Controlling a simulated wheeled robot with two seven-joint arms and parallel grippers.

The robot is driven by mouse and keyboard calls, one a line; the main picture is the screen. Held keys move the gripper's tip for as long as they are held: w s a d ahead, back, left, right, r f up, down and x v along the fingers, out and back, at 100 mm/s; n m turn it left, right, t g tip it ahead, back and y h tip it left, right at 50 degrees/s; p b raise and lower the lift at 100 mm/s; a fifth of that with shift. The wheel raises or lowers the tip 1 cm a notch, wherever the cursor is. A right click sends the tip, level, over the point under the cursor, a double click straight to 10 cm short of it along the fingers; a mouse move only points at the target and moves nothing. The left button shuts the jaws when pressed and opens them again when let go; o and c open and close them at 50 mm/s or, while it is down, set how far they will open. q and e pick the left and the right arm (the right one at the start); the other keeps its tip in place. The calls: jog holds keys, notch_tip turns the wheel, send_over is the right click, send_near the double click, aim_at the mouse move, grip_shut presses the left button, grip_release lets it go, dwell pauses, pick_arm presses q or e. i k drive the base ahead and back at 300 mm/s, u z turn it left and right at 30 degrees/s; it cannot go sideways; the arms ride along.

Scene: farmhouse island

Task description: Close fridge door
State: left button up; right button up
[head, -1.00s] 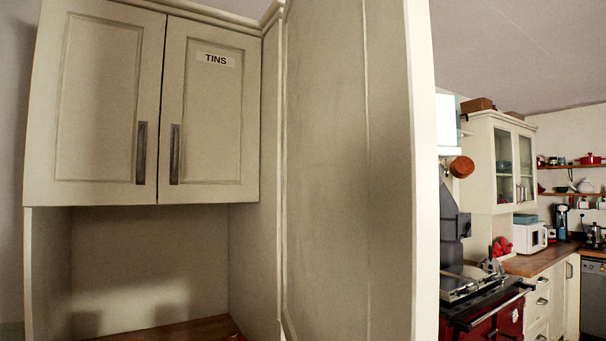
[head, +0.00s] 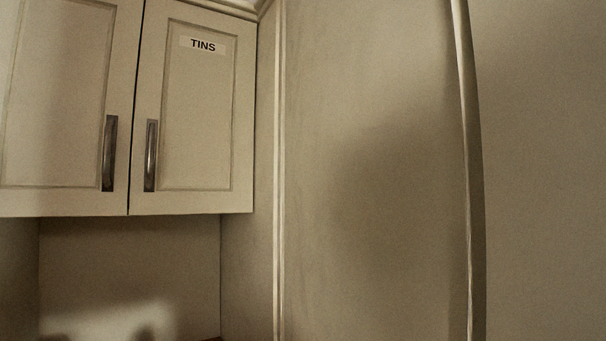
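A tall cream panel (head: 370,170) fills the middle of the head view, very close to me. A vertical raised edge (head: 469,170) bounds it on the right. Beyond that edge a plain, shaded surface (head: 545,170) fills the right side. I cannot tell which of these, if any, is the fridge door, or whether it is open or shut. No fridge interior or fridge handle shows. Neither of my grippers is in view.
A cream wall cabinet labelled TINS (head: 200,120) hangs at the left, its two doors shut, with dark vertical handles. Below it is a recess (head: 130,265) with shadows on its back wall. The tall panel leaves little visible free room.

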aim_at(442, 164)
jog(key=k, duration=0.5)
jog(key=z, duration=2.65)
jog(key=k, duration=2.3)
jog(key=u, duration=2)
jog(key=i, duration=0.5)
jog(key=z, duration=0.1)
